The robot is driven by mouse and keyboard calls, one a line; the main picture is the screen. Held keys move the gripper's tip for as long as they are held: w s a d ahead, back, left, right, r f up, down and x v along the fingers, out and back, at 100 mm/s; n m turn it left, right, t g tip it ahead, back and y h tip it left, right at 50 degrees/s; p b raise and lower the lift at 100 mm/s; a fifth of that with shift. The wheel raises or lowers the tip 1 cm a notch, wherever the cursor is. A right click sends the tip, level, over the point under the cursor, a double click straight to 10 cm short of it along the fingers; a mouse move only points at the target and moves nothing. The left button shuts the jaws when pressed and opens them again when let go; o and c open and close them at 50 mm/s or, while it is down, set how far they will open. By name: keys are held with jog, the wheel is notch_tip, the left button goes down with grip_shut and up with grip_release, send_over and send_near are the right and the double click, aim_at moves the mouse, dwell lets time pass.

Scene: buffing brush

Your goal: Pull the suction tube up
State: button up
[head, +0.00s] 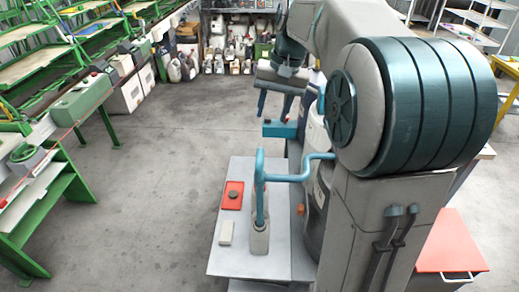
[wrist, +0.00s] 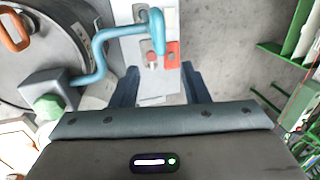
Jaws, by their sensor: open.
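The suction tube is a teal bent pipe (head: 260,190). In the head view its upright part stands in a grey holder (head: 259,240) on a light table, and its bent arm runs right toward a drum. The wrist view shows the tube (wrist: 98,50) running from a grey box with a green cap (wrist: 45,98) on the drum to the table. My gripper (head: 275,106) is open and empty, pointing down above and beyond the tube in the head view. In the wrist view its dark blue fingers (wrist: 160,88) are apart, with the tube outside them.
The light table (head: 233,262) also carries a red tray (head: 229,202) with a dark round piece and a pale block (head: 226,233). The drum (head: 315,138) stands close to the tube. Green racks (head: 60,205) line the left. Open floor (head: 160,180) lies between.

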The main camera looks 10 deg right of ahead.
aim_at(260, 154)
jog(key=a+f, duration=0.1)
jog(key=f, duration=0.7)
jog(key=a+f, duration=0.1)
jog(key=f, duration=0.4)
jog(key=shift+w+a, duration=0.3)
jog(key=shift+w, duration=0.1)
